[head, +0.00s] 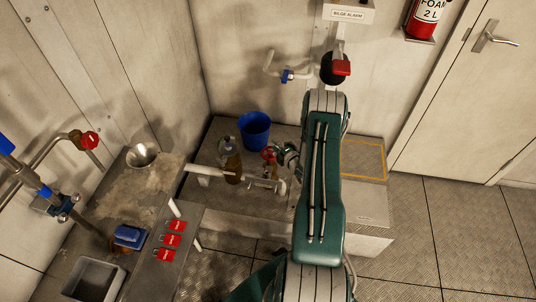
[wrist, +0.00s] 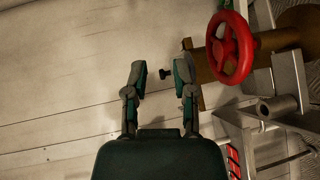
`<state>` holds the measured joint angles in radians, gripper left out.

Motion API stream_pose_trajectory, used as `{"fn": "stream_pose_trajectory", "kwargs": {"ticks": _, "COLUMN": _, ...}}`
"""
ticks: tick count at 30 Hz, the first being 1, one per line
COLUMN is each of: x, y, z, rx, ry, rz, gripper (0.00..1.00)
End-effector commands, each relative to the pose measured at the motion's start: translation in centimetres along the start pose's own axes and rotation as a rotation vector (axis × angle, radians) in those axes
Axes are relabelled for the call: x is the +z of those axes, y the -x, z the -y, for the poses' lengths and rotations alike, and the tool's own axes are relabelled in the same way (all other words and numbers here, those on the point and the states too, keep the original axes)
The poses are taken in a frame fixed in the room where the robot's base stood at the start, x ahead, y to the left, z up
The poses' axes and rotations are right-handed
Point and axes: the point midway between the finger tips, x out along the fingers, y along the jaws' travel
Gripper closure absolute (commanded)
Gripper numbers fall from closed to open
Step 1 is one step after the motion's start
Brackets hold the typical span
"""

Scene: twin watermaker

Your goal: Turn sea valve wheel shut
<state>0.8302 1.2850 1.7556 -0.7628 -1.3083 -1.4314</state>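A red spoked wheel (wrist: 231,47) on a brass-coloured valve body (wrist: 203,66) shows at the upper right of the wrist view. A small red part (head: 268,154), which seems to be the same wheel, shows beside my gripper in the head view. My gripper (wrist: 159,76) is open and empty. Its two fingers are apart, and the wheel is to their right, outside the gap. In the head view my gripper (head: 287,157) is small and partly hidden by my arm.
A blue bucket (head: 254,131) and a bottle of brown liquid (head: 231,165) stand near the wheel. Grey metal bars (wrist: 288,77) lie right of it. A bench (head: 138,190) at left carries red tags (head: 170,240).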

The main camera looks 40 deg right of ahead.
Motion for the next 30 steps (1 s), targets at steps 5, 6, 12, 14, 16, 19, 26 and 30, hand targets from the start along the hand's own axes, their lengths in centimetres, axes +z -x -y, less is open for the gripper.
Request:
{"fn": "stream_pose_trajectory", "kwargs": {"ticks": 5, "x": -0.1, "y": 3.4, "z": 6.1, "rx": 0.106, "ry": 0.040, "rz": -0.013, "gripper": 0.66}}
{"fn": "stream_pose_trajectory", "kwargs": {"ticks": 6, "x": -0.2, "y": 4.0, "z": 7.0, "rx": 0.127, "ry": 0.047, "rz": -0.013, "gripper": 0.66}}
{"fn": "stream_pose_trajectory", "kwargs": {"ticks": 12, "x": -0.7, "y": 5.7, "z": 9.0, "rx": 0.187, "ry": 0.069, "rz": -0.011, "gripper": 0.66}}
{"fn": "stream_pose_trajectory", "kwargs": {"ticks": 14, "x": -0.8, "y": 5.5, "z": 9.0, "rx": 0.191, "ry": 0.072, "rz": -0.011, "gripper": 0.66}}
{"fn": "stream_pose_trajectory", "kwargs": {"ticks": 16, "x": -0.8, "y": 4.8, "z": 8.9, "rx": 0.192, "ry": 0.073, "rz": -0.014, "gripper": 0.66}}
{"fn": "stream_pose_trajectory", "kwargs": {"ticks": 19, "x": -0.8, "y": 3.2, "z": 8.6, "rx": 0.193, "ry": 0.073, "rz": -0.015, "gripper": 0.66}}
{"fn": "stream_pose_trajectory", "kwargs": {"ticks": 26, "x": -0.9, "y": -1.1, "z": 7.8, "rx": 0.192, "ry": 0.073, "rz": -0.015, "gripper": 0.66}}
{"fn": "stream_pose_trajectory", "kwargs": {"ticks": 30, "x": -0.9, "y": -3.2, "z": 7.4, "rx": 0.190, "ry": 0.071, "rz": -0.013, "gripper": 0.66}}
